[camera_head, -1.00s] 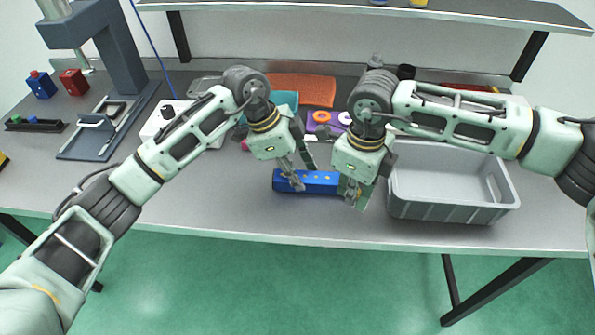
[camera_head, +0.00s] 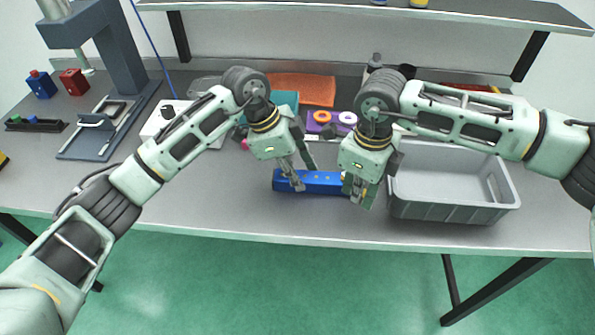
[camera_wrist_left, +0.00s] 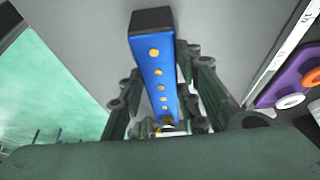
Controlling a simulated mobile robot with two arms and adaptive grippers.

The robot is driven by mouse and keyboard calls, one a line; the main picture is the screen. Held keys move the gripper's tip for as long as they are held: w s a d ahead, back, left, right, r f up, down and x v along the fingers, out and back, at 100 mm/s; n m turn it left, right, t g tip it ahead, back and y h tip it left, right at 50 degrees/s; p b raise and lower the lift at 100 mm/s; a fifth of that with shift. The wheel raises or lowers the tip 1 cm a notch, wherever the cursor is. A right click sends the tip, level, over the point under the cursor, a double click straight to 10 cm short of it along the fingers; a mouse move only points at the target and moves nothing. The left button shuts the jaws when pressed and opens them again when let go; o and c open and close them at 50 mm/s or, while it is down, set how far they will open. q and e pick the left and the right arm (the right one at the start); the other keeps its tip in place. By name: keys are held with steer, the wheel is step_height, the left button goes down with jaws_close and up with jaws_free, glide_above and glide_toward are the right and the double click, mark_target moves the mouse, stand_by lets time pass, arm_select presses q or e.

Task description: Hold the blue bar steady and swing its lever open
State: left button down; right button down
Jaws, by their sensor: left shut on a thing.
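The blue bar (camera_head: 318,184) lies on the grey table near its front edge, with yellow dots along its top. My left gripper (camera_head: 294,182) is shut on the bar near its left end. In the left wrist view the bar (camera_wrist_left: 158,75) runs between the two fingers and has a black end. My right gripper (camera_head: 359,191) is at the bar's right end and covers it. The lever cannot be made out there, and whether the right fingers touch anything is unclear.
A grey bin (camera_head: 450,212) stands just right of my right gripper. Behind the bar are a purple holder (camera_head: 318,127) with rings, an orange mat (camera_head: 300,90) and a teal item (camera_head: 288,100). A press (camera_head: 110,60) stands at the left. The table left of the bar is clear.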

arm_select(q)
steer(key=shift+s+a+f, duration=0.1)
steer(key=shift+f, duration=0.05)
arm_select(e)
steer(key=shift+w+d, duration=0.1)
steer(key=shift+d, duration=0.15)
steer(key=shift+w+d, duration=0.15)
steer(key=shift+d, duration=0.1)
steer(key=shift+w+d, duration=0.1)
steer(key=shift+d, duration=0.05)
stand_by(0.4)
steer(key=shift+w+d, duration=0.25)
